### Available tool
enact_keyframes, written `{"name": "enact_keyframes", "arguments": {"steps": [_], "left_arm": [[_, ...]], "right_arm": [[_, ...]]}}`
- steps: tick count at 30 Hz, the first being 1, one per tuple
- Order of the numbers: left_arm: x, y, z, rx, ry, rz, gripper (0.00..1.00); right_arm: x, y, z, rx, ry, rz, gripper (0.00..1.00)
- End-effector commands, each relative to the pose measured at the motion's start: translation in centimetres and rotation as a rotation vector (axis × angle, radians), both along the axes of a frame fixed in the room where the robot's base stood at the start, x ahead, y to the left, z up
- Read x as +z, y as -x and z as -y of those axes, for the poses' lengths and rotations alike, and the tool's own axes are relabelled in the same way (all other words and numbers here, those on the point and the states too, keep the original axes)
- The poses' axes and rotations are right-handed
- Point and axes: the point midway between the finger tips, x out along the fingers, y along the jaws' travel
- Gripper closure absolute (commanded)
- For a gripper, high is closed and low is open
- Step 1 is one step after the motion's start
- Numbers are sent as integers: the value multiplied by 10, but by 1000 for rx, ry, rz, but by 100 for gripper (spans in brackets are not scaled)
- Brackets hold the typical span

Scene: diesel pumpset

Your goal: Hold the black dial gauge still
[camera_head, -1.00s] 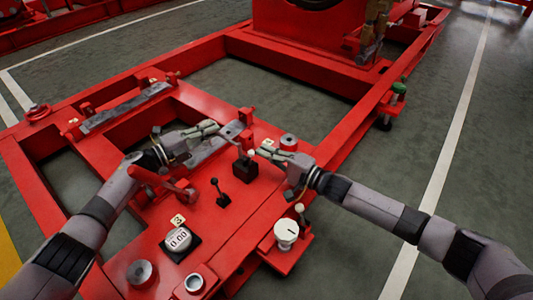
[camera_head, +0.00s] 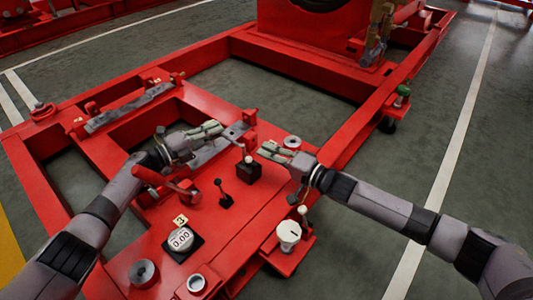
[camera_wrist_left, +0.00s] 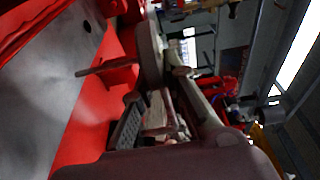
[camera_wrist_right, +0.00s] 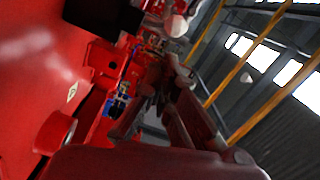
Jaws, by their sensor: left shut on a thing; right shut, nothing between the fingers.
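I cannot clearly make out a dial gauge face on the black parts in view. A black block with a white ball on top (camera_head: 249,172) stands on the red frame, and a thin arm slants from it toward my left gripper (camera_head: 217,129). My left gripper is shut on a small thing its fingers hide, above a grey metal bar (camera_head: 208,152). In the left wrist view a thin grey rod (camera_wrist_left: 105,67) sticks out beside the fingers. My right gripper (camera_head: 264,149) is shut and empty, just right of the black block and apart from it.
A black lever (camera_head: 224,196), a white readout showing 0.00 (camera_head: 181,240) and a white round-topped gauge (camera_head: 289,232) sit on the red frame (camera_head: 140,255). A red-handled part (camera_head: 165,182) lies under my left arm.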

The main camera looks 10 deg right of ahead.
Motion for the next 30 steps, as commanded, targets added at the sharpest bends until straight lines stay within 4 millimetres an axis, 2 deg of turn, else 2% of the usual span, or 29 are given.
{"name": "enact_keyframes", "arguments": {"steps": [5, 9, 15, 22, 30], "left_arm": [[-2, 1, 1, -2, -1, -3, 100], [-2, 1, 1, -2, -1, -4, 100], [-2, 1, 1, -2, -1, -3, 100], [-2, 1, 1, -2, -1, -3, 100], [-2, 1, 1, -2, -1, -3, 100]], "right_arm": [[13, -20, 29, -5, 7, 8, 100], [10, 6, 54, -2, 3, -2, 100], [13, 33, 83, -1, 3, 0, 100], [13, 48, 99, -1, 3, 2, 100], [14, 49, 101, -1, 0, 2, 100]]}}
